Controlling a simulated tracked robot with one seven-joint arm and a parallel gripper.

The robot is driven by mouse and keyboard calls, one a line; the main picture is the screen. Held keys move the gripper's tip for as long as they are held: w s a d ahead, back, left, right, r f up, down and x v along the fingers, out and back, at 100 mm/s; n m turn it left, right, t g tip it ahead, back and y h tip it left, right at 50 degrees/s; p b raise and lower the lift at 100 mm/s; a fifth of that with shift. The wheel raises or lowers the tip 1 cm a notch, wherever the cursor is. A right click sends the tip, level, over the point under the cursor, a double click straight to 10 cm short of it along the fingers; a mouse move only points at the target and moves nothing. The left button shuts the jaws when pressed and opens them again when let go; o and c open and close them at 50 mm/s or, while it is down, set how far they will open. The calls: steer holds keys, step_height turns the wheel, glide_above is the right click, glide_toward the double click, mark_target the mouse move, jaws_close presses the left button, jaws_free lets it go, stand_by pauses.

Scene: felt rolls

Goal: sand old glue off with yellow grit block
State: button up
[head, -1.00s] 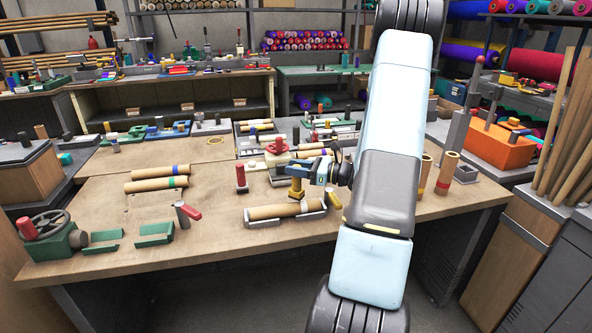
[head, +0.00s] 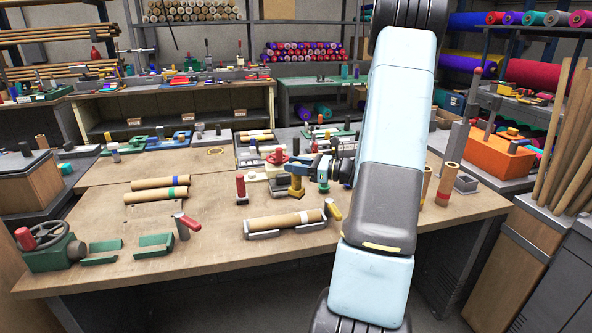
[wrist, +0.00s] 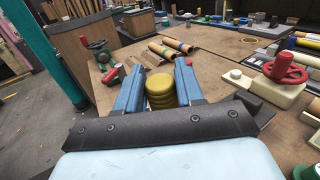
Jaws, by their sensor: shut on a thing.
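My gripper (head: 304,170), with blue fingers, is shut on the yellow grit block (head: 296,187). In the wrist view the block's ribbed yellow grip (wrist: 160,92) sits between the two blue fingers (wrist: 158,86). In the head view the block is beyond a brown cardboard tube (head: 280,222), apart from it in the picture. The tube lies in a grey cradle (head: 262,234), with a pale band near its right end. A yellow-handled lever (head: 333,209) stands at that end. The block's underside is hidden, and I cannot make out old glue.
A red-wheeled device (head: 277,158) stands close behind the block, and a red-handled tool (head: 241,187) to its left. Two banded tubes (head: 158,190) lie on the left of the bench (head: 110,210). Upright tubes (head: 446,182) stand right of my arm. Bare bench lies left of the cradle.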

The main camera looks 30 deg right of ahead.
mark_target(297, 185)
steer(key=shift+w+a+f, duration=0.15)
steer(key=shift+a, duration=0.45)
steer(key=shift+w+a+f, duration=0.1)
steer(key=shift+w+a, duration=0.05)
steer(key=shift+a, duration=0.4)
steer(key=shift+f, duration=0.1)
steer(key=shift+f, duration=2.15)
steer(key=shift+f, duration=0.7)
steer(key=shift+s, duration=0.15)
steer(key=shift+v, duration=1.1)
